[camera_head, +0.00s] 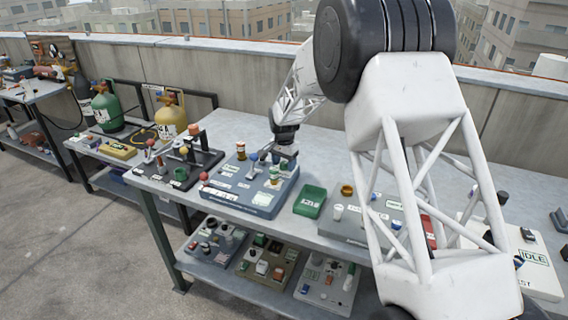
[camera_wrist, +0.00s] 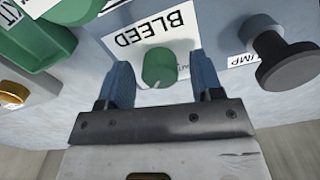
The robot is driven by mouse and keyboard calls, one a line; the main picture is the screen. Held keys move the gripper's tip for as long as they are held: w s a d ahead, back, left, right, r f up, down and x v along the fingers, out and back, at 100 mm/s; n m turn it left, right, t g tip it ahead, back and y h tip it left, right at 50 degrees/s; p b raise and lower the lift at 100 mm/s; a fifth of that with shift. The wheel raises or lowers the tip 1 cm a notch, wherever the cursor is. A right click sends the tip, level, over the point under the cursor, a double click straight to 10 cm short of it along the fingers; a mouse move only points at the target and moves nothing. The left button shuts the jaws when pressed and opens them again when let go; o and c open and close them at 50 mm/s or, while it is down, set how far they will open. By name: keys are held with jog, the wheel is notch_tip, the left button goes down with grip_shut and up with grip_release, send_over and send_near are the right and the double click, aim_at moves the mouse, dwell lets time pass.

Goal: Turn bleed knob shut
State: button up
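A green round knob (camera_wrist: 159,68) with a pale pointer mark stands beside a white label reading BLEED (camera_wrist: 150,33) on a grey-blue panel, in the wrist view. My gripper (camera_wrist: 160,76) has its two blue fingers on either side of this knob. Gaps show between the knob and both fingers, so the gripper is open and not clamped. In the head view my gripper (camera_head: 277,158) points down over the blue-grey panel box (camera_head: 240,200) on the bench. There the fingers and the small fittings crowd together, and I cannot make out the bleed knob clearly.
In the wrist view, a black knob (camera_wrist: 287,62) stands close right of my fingers; a green tray (camera_wrist: 30,45) lies left. In the head view, a green bin (camera_head: 310,201) and another panel (camera_head: 347,228) stand right of the box, and a dark valve board (camera_head: 178,165) stands left.

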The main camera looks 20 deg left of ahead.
jog(key=c, duration=0.8)
jog(key=shift+c, duration=0.2)
jog(key=shift+n, duration=0.4)
jog(key=n, duration=1.7)
